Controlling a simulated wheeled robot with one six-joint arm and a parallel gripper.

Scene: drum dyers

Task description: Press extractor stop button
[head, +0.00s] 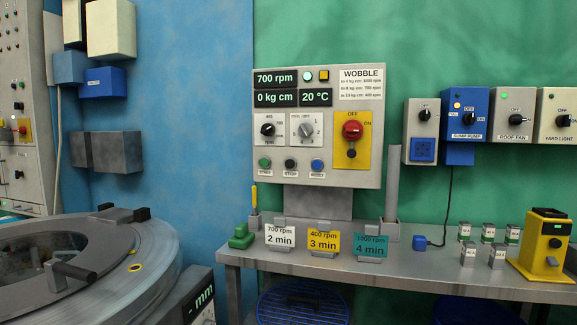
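The extractor control panel (375,95) is a pale grey box on the green wall in the middle of the head view. Its stop button (290,163) is a small dark round button above a "STOP" label. It sits in the lower row, between a green button (264,163) on the left and a blue button (317,164) on the right. Nothing covers it. The displays read 700 rpm (276,77), 0 kg cm and 20 °C. A red rotary switch (352,129) on a yellow plate is to the right. My gripper is not in view.
A grey shelf (400,268) below the panel holds white, yellow and teal time cards, a green block (241,237) and a yellow device (543,245). A round drum machine (150,258) stands at lower left. Switch boxes (466,120) hang at right. Space before the panel looks clear.

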